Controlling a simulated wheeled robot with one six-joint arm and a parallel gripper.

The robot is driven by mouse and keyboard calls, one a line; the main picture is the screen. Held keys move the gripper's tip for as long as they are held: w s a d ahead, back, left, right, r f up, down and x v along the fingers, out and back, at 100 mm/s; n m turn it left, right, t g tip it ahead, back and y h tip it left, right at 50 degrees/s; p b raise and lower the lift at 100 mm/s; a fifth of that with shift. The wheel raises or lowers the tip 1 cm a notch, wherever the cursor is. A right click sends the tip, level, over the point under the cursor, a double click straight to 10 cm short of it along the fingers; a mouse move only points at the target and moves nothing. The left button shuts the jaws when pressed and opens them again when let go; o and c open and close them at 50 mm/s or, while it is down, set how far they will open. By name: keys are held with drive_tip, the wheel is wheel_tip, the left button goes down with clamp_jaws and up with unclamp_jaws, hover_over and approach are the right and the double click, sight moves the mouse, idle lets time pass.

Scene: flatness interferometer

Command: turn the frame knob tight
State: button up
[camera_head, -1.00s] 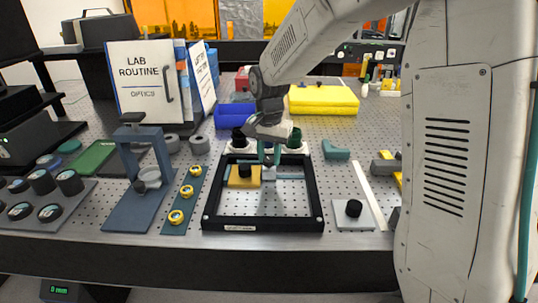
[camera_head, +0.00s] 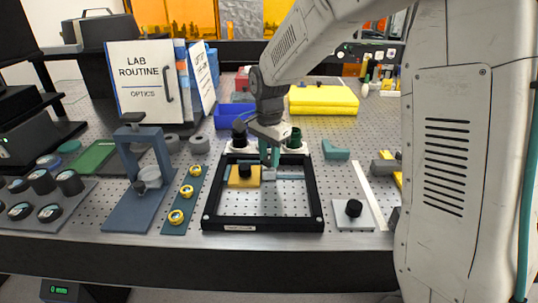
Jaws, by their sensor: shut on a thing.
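A black square frame (camera_head: 313,216) lies flat on the perforated table. A small grey piece (camera_head: 269,175) and a pale bar lie right of the block. My gripper (camera_head: 270,161) points down over the frame's rear part, right of the yellow block. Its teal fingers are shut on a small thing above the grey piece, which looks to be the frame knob. The fingers hide nearly all of it.
A light plate with a black knob (camera_head: 353,208) lies right of the frame. A blue strip with brass rings (camera_head: 176,217) and a blue stand (camera_head: 132,215) are on the left. Dark cylinders stand behind the frame, and a teal block (camera_head: 336,149) lies behind right.

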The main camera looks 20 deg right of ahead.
sight(269, 159)
drive_tip(key=o, duration=1)
drive_tip(key=shift+c, duration=0.2)
wheel_tip(269, 159, up, 8)
drive_tip(key=shift+f, duration=0.1)
